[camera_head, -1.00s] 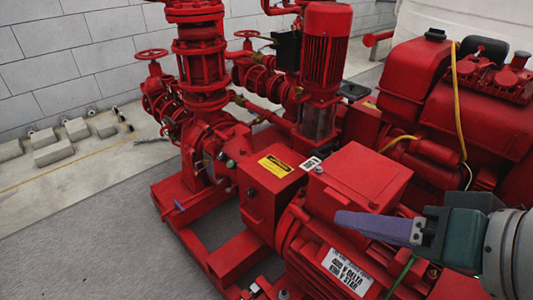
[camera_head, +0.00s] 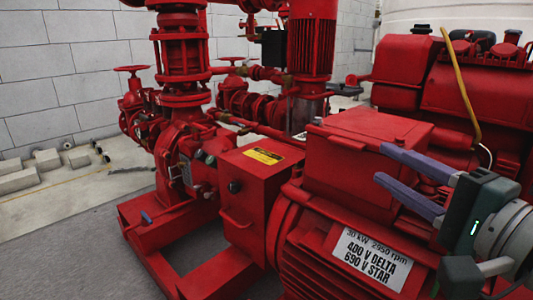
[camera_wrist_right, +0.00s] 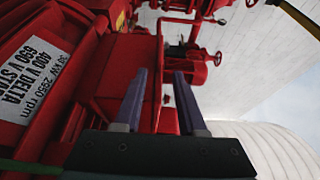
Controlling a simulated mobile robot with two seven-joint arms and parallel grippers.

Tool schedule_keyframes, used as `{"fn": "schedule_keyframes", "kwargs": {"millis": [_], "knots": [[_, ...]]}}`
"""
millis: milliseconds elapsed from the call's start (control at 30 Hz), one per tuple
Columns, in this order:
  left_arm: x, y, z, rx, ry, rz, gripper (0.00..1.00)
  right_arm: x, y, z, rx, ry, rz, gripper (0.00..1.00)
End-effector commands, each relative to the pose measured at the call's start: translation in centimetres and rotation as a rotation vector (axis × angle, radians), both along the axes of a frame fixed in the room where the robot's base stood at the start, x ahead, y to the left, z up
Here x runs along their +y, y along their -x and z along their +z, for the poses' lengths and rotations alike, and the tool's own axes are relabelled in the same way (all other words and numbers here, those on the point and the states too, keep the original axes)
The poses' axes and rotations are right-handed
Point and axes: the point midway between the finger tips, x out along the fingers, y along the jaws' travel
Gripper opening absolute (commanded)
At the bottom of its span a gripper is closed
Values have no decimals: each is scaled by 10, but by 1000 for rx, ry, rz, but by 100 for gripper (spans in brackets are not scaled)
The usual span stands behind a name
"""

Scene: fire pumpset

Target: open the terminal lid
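The red terminal box (camera_head: 350,175) sits on top of the red motor in the head view. Its flat red lid (camera_head: 370,125) lies down on the box and looks shut. My right gripper (camera_head: 381,165) is at the box's right side, with its two purple fingers apart and pointing left toward the box. The fingers overlap the box in the picture; I cannot tell whether they touch it. In the right wrist view my right gripper (camera_wrist_right: 160,75) shows an empty gap between its fingers, with red machinery behind. My left gripper is not in view.
A red control box with a yellow label (camera_head: 263,156) stands left of the terminal box. The motor plate (camera_head: 371,259) is below it. The red engine (camera_head: 430,75) with a yellow hose (camera_head: 460,80) is behind right. Grey floor (camera_head: 70,240) is open at left.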

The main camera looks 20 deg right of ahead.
Motion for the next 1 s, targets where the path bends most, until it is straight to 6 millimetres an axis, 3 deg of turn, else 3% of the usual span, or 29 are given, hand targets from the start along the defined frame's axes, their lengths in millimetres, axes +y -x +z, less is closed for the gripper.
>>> {"fn": "schedule_keyframes", "kwargs": {"millis": [200,400,800,1000], "knots": [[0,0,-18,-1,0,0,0,0,-41,-3,-5,2,-1,40],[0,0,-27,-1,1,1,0,0,-65,-2,-2,2,-1,40],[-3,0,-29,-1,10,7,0,0,-74,0,2,2,0,40],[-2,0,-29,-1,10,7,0,0,-74,0,2,3,0,20]]}}
